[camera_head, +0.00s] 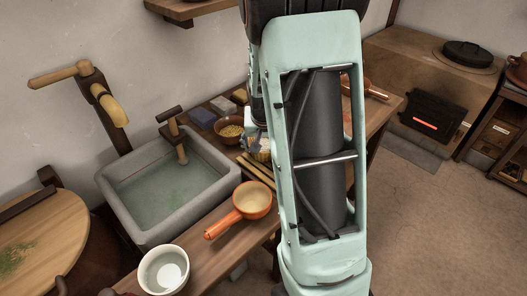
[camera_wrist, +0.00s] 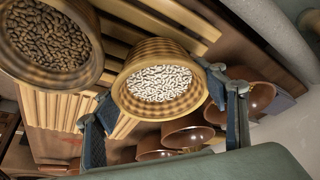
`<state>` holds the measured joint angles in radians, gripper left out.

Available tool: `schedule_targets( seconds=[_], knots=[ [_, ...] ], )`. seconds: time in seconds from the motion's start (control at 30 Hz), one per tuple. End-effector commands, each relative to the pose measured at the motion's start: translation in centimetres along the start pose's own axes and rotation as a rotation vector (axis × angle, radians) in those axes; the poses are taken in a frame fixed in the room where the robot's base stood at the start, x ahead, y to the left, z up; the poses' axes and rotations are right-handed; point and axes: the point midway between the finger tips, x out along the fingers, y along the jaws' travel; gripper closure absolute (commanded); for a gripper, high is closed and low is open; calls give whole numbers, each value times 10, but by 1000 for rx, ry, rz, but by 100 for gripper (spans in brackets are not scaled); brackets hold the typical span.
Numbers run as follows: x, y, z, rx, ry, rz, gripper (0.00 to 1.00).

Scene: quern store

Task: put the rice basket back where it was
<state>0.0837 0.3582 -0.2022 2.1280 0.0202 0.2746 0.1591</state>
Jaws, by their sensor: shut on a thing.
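The rice basket (camera_wrist: 165,60), a round woven tan basket full of white grains, is upright between the two fingers of my gripper (camera_wrist: 160,92) in the wrist view. The fingers are closed against its sides. In the head view my arm hides most of the gripper (camera_head: 254,143), and a small part of the basket (camera_head: 264,155) shows beside the arm, over the counter. Pale wooden slats (camera_wrist: 38,102) lie below and behind the basket in the wrist view. I cannot tell whether the basket touches them.
Several red-brown bowls (camera_wrist: 185,131) are near the right finger. In the head view, a stone sink (camera_head: 127,222), an orange-handled pan (camera_head: 240,212) and a white bowl (camera_head: 164,285) crowd the counter's left. A stove (camera_head: 428,112) stands right.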

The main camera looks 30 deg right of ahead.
Motion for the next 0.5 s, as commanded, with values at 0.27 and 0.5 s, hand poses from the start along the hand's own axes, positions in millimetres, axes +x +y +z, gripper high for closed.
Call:
schedule_targets(
  seconds=[0.27, 0.5],
  knots=[
    [6, 0, 2, 0, 2, 0, 67],
    [9, 0, 4, 0, 0, 0, 30]
  ],
)
